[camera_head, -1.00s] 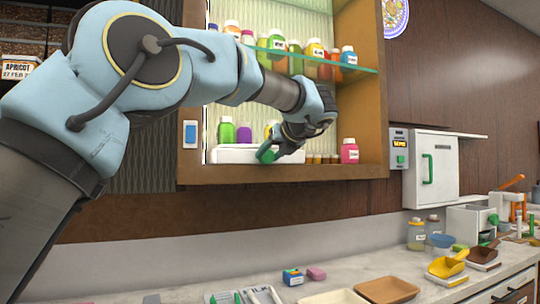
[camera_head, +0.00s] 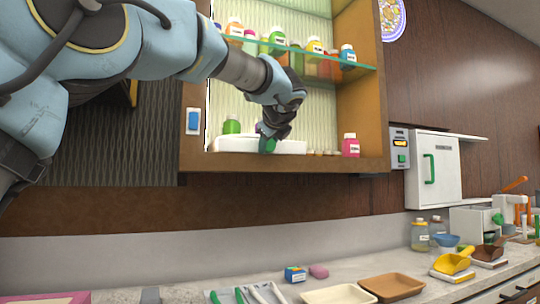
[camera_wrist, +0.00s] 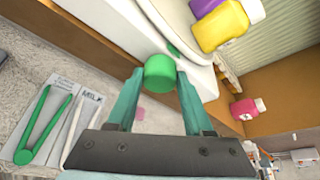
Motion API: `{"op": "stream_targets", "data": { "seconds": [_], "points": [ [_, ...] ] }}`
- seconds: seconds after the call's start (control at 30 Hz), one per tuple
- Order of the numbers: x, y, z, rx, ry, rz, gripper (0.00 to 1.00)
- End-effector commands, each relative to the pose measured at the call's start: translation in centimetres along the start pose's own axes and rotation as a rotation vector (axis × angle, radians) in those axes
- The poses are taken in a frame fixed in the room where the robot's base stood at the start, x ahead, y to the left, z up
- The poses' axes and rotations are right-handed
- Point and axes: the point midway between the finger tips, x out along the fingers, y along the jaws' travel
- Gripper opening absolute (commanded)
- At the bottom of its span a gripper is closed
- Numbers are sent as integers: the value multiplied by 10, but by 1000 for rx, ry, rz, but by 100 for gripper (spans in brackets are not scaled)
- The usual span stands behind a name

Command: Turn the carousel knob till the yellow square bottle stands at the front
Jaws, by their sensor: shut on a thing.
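In the wrist view my gripper (camera_wrist: 161,80) has its two green fingers closed on the round green knob (camera_wrist: 159,70), at the front of the white carousel base (camera_wrist: 132,28). The yellow bottle (camera_wrist: 219,27) with a white cap stands on the carousel just beyond the right finger. A purple bottle (camera_wrist: 203,5) is next to it, cut by the frame's edge. In the head view my gripper (camera_head: 268,146) is at the front of the white base (camera_head: 230,145). A green bottle (camera_head: 231,125) shows to its left; the yellow bottle is hidden behind my gripper.
A pink bottle (camera_head: 351,145) stands at the cabinet's right side. A glass shelf (camera_head: 330,60) with several bottles is above my gripper. The counter below holds trays (camera_head: 392,286), tongs and a yellow scoop (camera_head: 450,264).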

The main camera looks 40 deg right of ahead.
Motion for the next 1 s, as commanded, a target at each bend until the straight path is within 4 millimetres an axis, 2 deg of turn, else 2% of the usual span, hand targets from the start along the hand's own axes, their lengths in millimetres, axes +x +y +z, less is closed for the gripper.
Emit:
{"op": "stream_targets", "data": {
  "seconds": [0.03, 0.5, 1.0],
  "points": [
    [2, 6, -4, -43, -1, -18, 0],
    [2, 9, -5, -433, 14, -183, 0],
    [2, 8, -3, -650, 22, -272, 0]
  ]
}}
